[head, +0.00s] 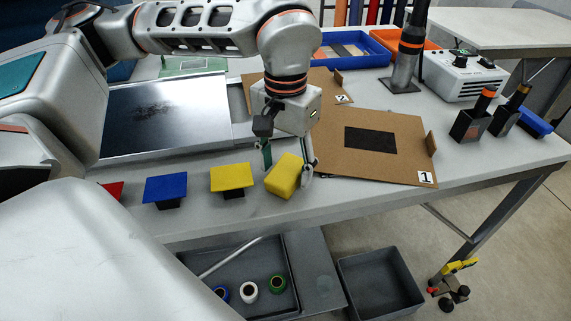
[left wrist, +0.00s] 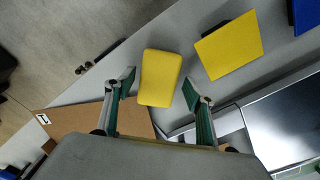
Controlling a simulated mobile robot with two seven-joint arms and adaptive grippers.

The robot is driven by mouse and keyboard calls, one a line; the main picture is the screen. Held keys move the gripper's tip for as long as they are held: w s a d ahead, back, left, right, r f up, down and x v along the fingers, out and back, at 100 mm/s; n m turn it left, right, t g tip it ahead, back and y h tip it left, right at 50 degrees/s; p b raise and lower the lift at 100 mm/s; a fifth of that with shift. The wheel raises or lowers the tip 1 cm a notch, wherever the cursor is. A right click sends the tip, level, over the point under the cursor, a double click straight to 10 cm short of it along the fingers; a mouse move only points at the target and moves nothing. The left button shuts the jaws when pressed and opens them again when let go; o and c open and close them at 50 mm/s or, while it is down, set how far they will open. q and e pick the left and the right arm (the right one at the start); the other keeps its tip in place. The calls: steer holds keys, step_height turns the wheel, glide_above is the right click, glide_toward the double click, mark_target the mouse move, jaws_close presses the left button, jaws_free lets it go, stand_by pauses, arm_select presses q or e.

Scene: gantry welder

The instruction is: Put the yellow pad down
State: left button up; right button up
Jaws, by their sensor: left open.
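The yellow pad (head: 284,176) is a rounded block near the table's front edge, right of a flat yellow square on a black stand (head: 232,177). My left gripper (head: 288,168) points down over it, with one finger on each side. In the left wrist view the yellow pad (left wrist: 159,77) lies between the spread fingertips of the left gripper (left wrist: 159,84), with a gap to each finger. The gripper is open and does not grip it. The pad looks turned at an angle and seems to rest on the table. My right gripper is not in view.
Blue (head: 165,188) and red (head: 112,190) squares stand to the left. A brown board marked 1 (head: 400,160) with a black patch lies close on the right. Black holders (head: 467,127) stand farther right. Grey bins (head: 380,283) sit below the front edge.

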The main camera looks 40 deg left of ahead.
mark_target(286, 168)
arm_select(q)
step_height(286, 168, up, 8)
steer(key=shift+r+p, duration=0.25)
steer(key=shift+p, duration=0.55)
step_height(286, 168, up, 5)
steer(key=shift+f+p, duration=0.15)
steer(key=shift+p, duration=0.3)
